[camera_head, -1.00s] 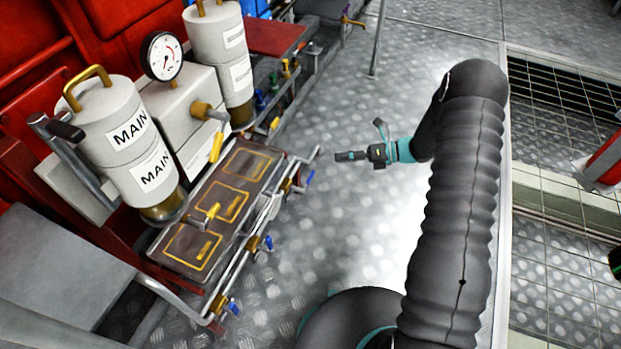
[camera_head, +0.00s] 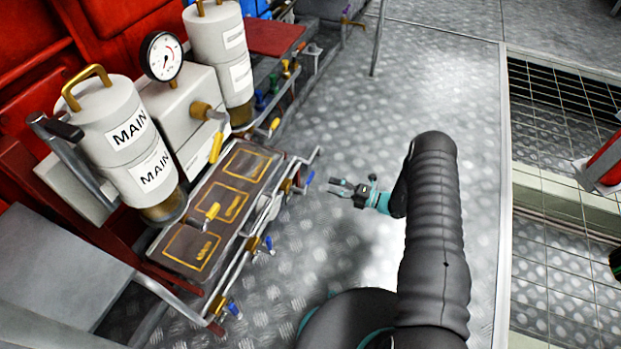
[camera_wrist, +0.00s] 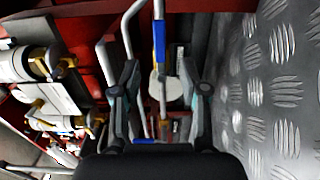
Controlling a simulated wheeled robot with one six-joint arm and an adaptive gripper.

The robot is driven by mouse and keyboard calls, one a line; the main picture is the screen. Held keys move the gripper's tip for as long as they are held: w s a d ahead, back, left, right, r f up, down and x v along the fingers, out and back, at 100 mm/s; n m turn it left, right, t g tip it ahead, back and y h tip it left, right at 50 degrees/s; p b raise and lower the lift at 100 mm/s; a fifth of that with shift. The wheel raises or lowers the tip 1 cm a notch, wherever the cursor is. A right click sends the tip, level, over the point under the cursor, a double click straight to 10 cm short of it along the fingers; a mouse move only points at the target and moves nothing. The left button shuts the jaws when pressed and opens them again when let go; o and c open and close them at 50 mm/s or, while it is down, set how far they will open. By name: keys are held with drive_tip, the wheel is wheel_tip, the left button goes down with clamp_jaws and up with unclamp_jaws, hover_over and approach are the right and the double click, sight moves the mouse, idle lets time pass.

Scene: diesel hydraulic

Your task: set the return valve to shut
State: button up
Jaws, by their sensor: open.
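Several small valves with coloured handles sit along the pipe rail at the front of the dark panel. One blue handle (camera_head: 309,178) is at the panel's far right corner, and other blue-handled valves (camera_head: 267,243) (camera_head: 233,307) are nearer. I cannot tell which one is the return valve; no label for it is readable. My gripper (camera_head: 334,187) is open and empty, to the right of the far blue handle and apart from it. In the wrist view, a blue handle (camera_wrist: 159,42) shows ahead, between the open fingers (camera_wrist: 160,85).
A grating (camera_head: 565,95) lies further right.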

sight(311, 177)
drive_tip(key=x, duration=0.9)
drive_tip(key=shift+a, duration=0.25)
clamp_jaws()
